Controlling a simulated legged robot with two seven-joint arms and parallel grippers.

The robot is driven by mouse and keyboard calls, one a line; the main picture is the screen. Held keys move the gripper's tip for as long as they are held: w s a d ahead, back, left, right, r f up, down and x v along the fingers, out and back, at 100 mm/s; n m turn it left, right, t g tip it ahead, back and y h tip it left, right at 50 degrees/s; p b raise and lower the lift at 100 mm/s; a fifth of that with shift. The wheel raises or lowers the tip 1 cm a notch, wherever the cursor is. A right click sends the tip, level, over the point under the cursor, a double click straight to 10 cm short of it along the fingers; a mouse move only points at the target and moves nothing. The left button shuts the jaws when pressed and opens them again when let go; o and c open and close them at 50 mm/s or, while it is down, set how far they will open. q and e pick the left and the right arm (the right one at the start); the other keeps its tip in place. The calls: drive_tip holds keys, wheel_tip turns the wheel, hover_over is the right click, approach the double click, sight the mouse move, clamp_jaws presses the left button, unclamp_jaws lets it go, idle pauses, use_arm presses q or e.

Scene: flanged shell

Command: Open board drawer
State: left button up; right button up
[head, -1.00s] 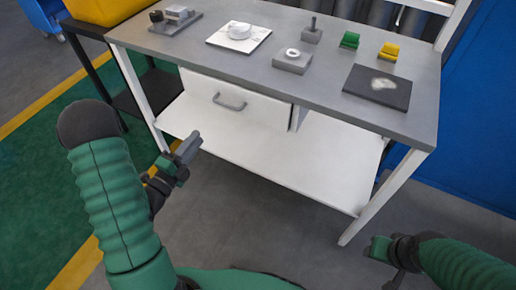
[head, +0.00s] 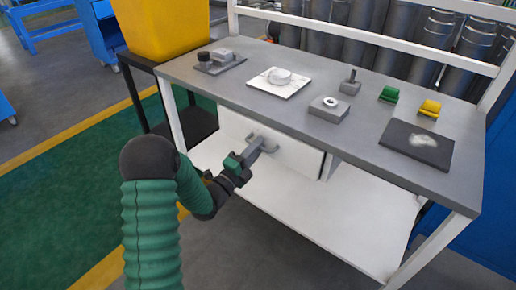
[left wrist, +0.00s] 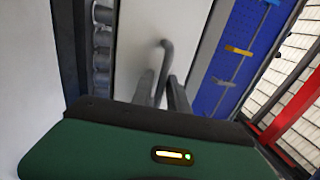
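The white drawer (head: 295,155) hangs under the left part of the grey tabletop. Its front looks shut. Its grey bar handle (head: 270,146) is partly hidden by my left gripper (head: 257,146), which reaches it from the front left. In the left wrist view the handle (left wrist: 167,58) stands out from the white drawer front (left wrist: 135,40). The two fingers of my left gripper (left wrist: 161,92) are apart, with the lower part of the handle between them. I see no clear grip on the handle. My right gripper is out of view.
The workbench (head: 350,140) carries a white plate with a round part (head: 278,82), a grey block with a ring (head: 329,108), green and yellow holders and a dark pad (head: 416,144). A white lower shelf (head: 345,215) lies below. A yellow bin (head: 165,28) stands at left.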

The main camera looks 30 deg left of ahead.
use_arm(q)
drive_tip(key=shift+w+a, duration=0.1)
drive_tip(key=shift+w, duration=0.1)
drive_tip(key=c, duration=0.4)
clamp_jaws()
drive_tip(key=shift+s+f, duration=0.1)
drive_tip(key=shift+f, duration=0.1)
idle(0.7)
